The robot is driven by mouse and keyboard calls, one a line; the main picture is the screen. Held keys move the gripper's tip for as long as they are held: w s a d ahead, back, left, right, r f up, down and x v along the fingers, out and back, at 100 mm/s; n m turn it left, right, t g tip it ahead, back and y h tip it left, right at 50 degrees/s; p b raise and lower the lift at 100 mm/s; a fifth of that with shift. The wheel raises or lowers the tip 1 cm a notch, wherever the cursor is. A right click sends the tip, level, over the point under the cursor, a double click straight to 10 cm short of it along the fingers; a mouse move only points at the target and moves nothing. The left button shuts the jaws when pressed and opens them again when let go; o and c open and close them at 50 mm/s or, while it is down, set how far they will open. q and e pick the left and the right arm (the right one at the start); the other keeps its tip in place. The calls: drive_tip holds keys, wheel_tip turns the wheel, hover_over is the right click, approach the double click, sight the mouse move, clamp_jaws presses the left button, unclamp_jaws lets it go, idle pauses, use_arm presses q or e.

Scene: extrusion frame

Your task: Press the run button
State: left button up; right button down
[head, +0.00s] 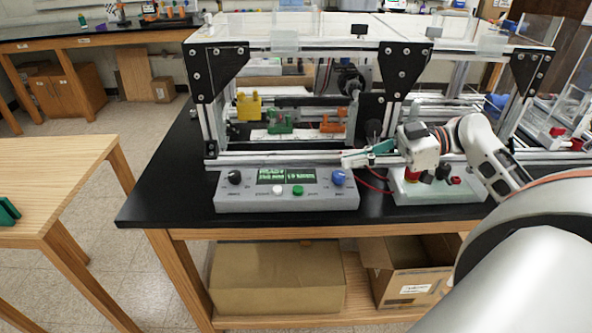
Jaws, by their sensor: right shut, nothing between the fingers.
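A grey control box (245,197) stands at the front of the black bench. On its sloped face are a green-lit display (279,175), a white button (278,191) and a green button (298,191). A black knob (234,177) is at the left and a blue knob (338,178) at the right. The small labels are not legible, so I cannot confirm which button is run. My right gripper (350,159) is shut and empty. Its tips point left, above the blue knob's back side in the picture, apart from both buttons. My left gripper is not in view.
The extrusion frame (300,155) stands behind the box, with yellow, green and orange parts inside. A second box (425,196) with a red button lies under my right arm. A dark green item (8,212) is at the left edge, on or above the wooden table (60,170).

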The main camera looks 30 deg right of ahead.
drive_tip(key=shift+r, duration=0.2)
drive_tip(key=shift+s, duration=0.15)
drive_tip(key=p, duration=0.1)
hover_over(308, 193)
wheel_tip(308, 193, down, 2)
drive_tip(key=shift+a+f, duration=0.1)
wheel_tip(308, 193, down, 3)
drive_tip(key=shift+r, duration=0.1)
drive_tip(key=shift+f, duration=0.7)
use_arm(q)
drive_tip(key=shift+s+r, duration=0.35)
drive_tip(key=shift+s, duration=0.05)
use_arm(e)
drive_tip(key=shift+d, duration=0.2)
